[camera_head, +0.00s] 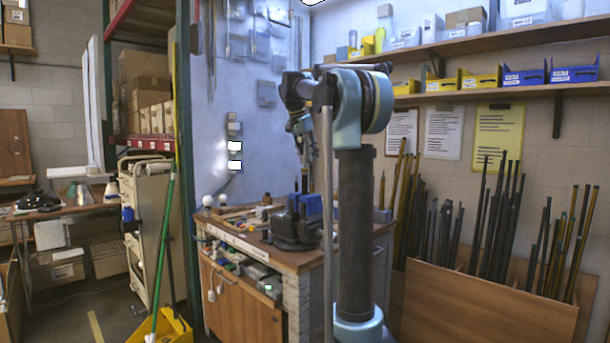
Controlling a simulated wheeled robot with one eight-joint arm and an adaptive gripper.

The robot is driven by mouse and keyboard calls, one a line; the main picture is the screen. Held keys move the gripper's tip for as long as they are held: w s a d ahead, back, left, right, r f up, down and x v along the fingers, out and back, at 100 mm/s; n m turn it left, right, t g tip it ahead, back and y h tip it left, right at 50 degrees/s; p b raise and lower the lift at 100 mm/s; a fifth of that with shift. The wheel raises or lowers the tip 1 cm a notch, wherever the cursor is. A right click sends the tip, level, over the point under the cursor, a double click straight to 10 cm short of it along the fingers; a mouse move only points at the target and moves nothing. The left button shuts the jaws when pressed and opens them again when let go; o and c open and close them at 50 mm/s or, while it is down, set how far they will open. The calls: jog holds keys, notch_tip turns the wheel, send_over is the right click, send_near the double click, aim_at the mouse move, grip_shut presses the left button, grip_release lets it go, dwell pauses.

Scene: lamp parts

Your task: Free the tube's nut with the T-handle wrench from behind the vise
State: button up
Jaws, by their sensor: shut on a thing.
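The vise (290,230) stands on the workbench, dark-bodied with blue jaws (308,206). My gripper (307,178) points down just above and behind the vise, small in the view and partly hidden by my own arm. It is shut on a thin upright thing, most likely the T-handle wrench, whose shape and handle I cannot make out. The tube and its nut are too small or hidden to tell apart at the vise. I cannot tell whether the wrench touches the nut.
The wooden workbench (225,234) carries small loose parts and two white bulbs (208,200) left of the vise. A yellow bucket (163,328) with a green-handled pole stands at the front left. A wooden bin (480,308) of rods stands at right. Open floor lies at left.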

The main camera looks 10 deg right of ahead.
aim_at(305, 170)
jog(key=shift+s+d+m+g+h, duration=0.15)
jog(key=shift+m+g+h, duration=0.25)
jog(key=shift+m, duration=0.8)
jog(key=m, duration=0.1)
jog(key=m+g, duration=0.1)
jog(key=m, duration=0.1)
jog(key=shift+s, duration=0.25)
jog(key=m+g, duration=0.1)
jog(key=m, duration=0.1)
jog(key=m+g, duration=0.1)
jog(key=m, duration=0.2)
jog(key=shift+s, duration=0.4)
jog(key=shift+c, duration=0.2)
jog(key=m, duration=0.1)
jog(key=m+g, duration=0.1)
jog(key=m, duration=0.1)
jog(key=m+g, duration=0.1)
jog(key=m, duration=0.1)
jog(key=shift+s+a+y, duration=0.2)
jog(key=shift+s+y, duration=0.1)
jog(key=shift+s, duration=0.1)
jog(key=m, duration=0.1)
jog(key=m+y, duration=0.1)
jog(key=m, duration=0.1)
jog(key=m+g, duration=0.1)
jog(key=m, duration=0.1)
jog(key=shift+s+a+y, duration=0.25)
jog(key=shift+a+y, duration=0.05)
jog(key=shift+a+m, duration=0.1)
jog(key=shift+m, duration=0.2)
